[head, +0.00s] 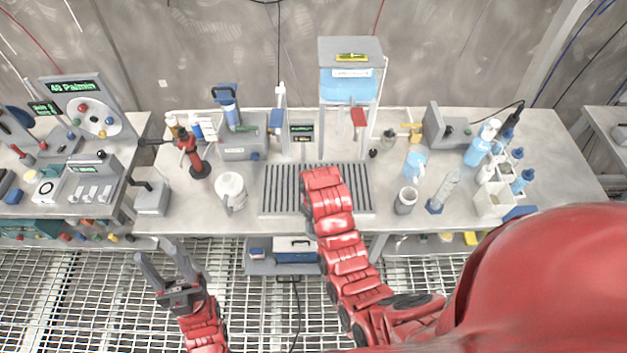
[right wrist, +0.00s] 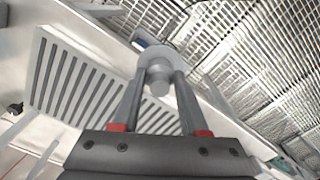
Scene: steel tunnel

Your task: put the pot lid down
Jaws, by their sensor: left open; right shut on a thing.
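In the right wrist view my right gripper (right wrist: 159,78) is shut on a pale grey round piece with a knob, which I take to be the pot lid (right wrist: 158,53). The slatted grey rack (right wrist: 70,85) shows to the left of and below the lid in that view. In the head view my red right arm reaches over the rack (head: 275,190) and hides the right gripper and the lid. My left gripper (head: 163,254) is open and empty, in front of the bench over the floor grating.
A white jug (head: 230,190) stands left of the rack. A grey cup (head: 405,200), a blue beaker (head: 416,163) and a bottle holder (head: 492,200) stand to the right. A blue-filled tank (head: 348,85) is behind the rack. Bare bench (head: 385,222) shows right of the rack.

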